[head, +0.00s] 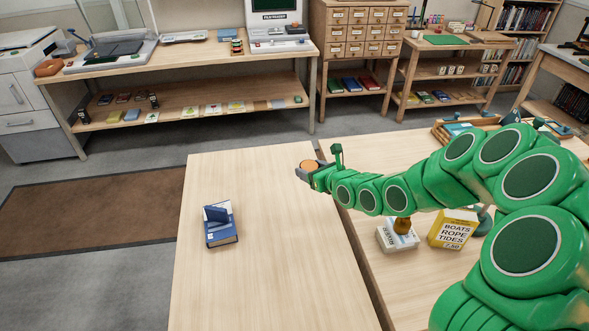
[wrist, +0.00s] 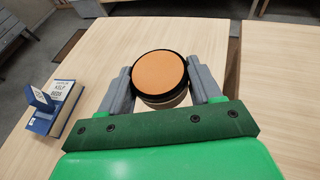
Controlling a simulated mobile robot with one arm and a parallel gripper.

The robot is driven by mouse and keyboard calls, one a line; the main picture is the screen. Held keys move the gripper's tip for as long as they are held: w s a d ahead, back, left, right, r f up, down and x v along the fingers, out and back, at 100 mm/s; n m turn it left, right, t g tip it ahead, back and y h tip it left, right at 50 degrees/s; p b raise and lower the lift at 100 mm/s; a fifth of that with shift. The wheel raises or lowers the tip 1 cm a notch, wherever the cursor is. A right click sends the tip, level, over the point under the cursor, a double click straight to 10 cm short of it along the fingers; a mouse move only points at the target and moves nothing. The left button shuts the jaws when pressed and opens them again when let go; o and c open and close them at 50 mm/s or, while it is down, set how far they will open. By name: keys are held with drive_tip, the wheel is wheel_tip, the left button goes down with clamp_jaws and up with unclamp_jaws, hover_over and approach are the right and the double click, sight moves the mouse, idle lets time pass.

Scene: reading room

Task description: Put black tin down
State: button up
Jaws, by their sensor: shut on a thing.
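The black tin (wrist: 160,76) is a round tin with a black rim and an orange top in the wrist view. My gripper (wrist: 160,88) is shut on it, with one grey finger on each side. In the head view the tin's orange top (head: 309,165) shows at the end of my green arm, over the far right part of the light wooden table (head: 260,270). My gripper (head: 308,171) hides part of the tin there. I cannot tell whether the tin's base touches the table top.
A blue book (head: 221,236) with a small blue object on top lies on the left of this table. A second table on the right holds a yellow box (head: 453,228) and a white box (head: 397,238). The near middle of the left table is clear.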

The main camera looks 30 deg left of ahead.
sight(303, 162)
drive_tip(key=a, duration=0.1)
drive_tip(key=a+r+g, duration=0.1)
drive_tip(key=a+n, duration=0.1)
drive_tip(key=shift+w+a+r+g+y, duration=0.2)
drive_tip(key=shift+w+r+g+y, duration=0.1)
drive_tip(key=shift+w, duration=0.1)
drive_tip(key=shift+w+a+r+n+g, duration=0.1)
drive_tip(key=shift+a+n+g, duration=0.2)
drive_tip(key=shift+a, duration=0.4)
drive_tip(key=w+a+f, duration=0.1)
drive_tip(key=w+a, duration=0.1)
drive_tip(key=w+a+f, duration=0.3)
drive_tip(key=w+a, duration=0.1)
drive_tip(key=shift+w+a+f, duration=0.15)
drive_tip(key=shift+w+a, duration=0.05)
drive_tip(key=shift+w, duration=0.05)
drive_tip(key=shift+c, duration=0.7)
drive_tip(key=w+f, duration=0.1)
drive_tip(key=a+f, duration=0.1)
drive_tip(key=w+a+f, duration=0.1)
drive_tip(key=f, duration=0.1)
drive_tip(key=shift+w+a+f, duration=0.1)
drive_tip(key=shift+w+a, duration=0.1)
drive_tip(key=shift+w, duration=0.1)
drive_tip(key=shift+w+a+f, duration=0.35)
drive_tip(key=shift+a+f, duration=0.05)
drive_tip(key=shift+f, duration=1.9)
drive_tip(key=o, duration=1.3)
drive_tip(key=shift+o, duration=0.2)
